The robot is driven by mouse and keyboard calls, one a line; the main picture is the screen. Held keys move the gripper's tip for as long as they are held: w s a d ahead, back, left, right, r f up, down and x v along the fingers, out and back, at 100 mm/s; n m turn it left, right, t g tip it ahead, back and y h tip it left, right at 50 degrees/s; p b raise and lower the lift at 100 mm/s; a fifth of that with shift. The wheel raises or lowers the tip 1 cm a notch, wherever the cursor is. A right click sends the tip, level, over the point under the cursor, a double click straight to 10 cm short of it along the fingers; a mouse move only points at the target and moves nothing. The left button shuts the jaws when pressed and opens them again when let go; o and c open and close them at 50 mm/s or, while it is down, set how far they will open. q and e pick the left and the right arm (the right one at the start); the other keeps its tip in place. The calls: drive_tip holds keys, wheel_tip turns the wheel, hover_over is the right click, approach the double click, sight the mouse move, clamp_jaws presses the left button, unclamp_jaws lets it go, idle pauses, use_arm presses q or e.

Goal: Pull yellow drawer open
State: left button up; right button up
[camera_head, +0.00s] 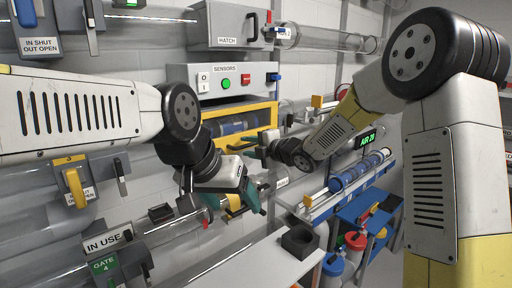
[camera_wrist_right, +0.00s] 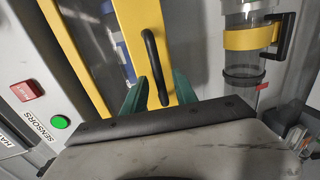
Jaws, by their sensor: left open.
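The yellow drawer (camera_head: 262,110) is under the sensors box, with blue cylinders showing inside its yellow frame. In the right wrist view its yellow front (camera_wrist_right: 130,22) carries a black bar handle (camera_wrist_right: 154,65). My right gripper (camera_wrist_right: 158,90) has its two teal fingers apart, one on each side of the handle's lower end. The fingers look clear of the handle; the depth between them is hard to judge. In the head view my right gripper (camera_head: 248,147) is small at the drawer's front. My left gripper (camera_head: 252,194) is open, lower down, near a yellow part; its fingertips are partly hidden.
The sensors box (camera_head: 235,80) with green and red buttons is above the drawer. A clear tube with a yellow clamp (camera_wrist_right: 250,39) stands right of the handle. A rack of blue cylinders (camera_head: 350,175) and a white table (camera_head: 265,262) are lower right.

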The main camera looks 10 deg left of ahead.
drive_tip(key=shift+x, duration=0.9)
clamp_jaws()
idle(0.8)
